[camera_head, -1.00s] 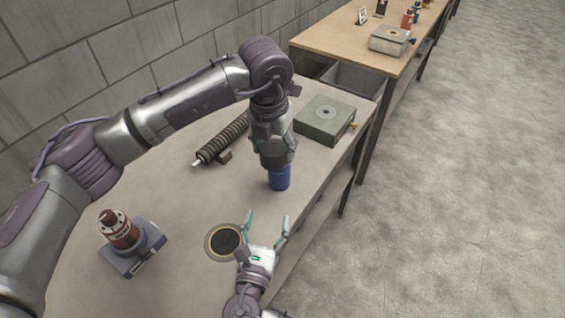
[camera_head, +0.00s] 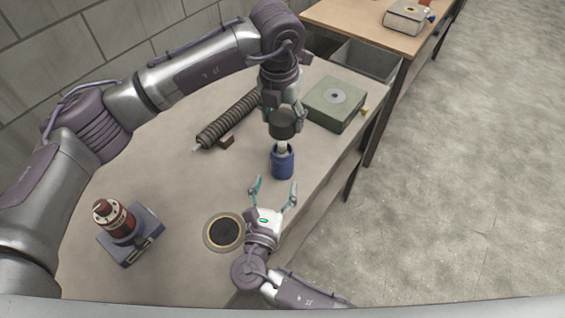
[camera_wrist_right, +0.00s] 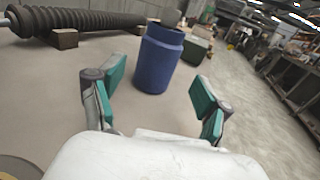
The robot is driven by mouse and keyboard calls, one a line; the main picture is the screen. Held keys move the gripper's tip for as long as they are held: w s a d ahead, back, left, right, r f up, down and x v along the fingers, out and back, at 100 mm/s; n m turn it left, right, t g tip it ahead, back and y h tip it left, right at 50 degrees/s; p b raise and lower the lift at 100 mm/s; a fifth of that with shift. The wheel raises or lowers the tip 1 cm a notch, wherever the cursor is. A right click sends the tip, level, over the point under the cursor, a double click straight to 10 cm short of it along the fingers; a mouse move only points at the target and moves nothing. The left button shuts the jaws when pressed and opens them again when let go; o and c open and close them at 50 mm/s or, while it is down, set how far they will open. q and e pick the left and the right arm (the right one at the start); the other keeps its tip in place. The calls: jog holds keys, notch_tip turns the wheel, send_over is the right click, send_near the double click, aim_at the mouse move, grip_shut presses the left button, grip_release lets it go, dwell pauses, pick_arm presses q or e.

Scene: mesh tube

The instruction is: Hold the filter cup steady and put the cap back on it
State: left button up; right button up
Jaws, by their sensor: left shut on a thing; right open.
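The blue filter cup (camera_head: 283,164) stands upright on the bench; it also shows in the right wrist view (camera_wrist_right: 158,62).
A ribbed dark tube (camera_head: 228,120) lies behind the cup, by a small brown block (camera_head: 226,142). A green box (camera_head: 334,103) is at the back right. A ringed dark disc (camera_head: 224,232) and a red-brown fitting on a blue-grey base (camera_head: 128,250) are at the front left.

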jog(key=x, duration=1)
jog(key=shift+w+d, duration=0.1)
jog(key=shift+w, duration=0.25)
grip_shut()
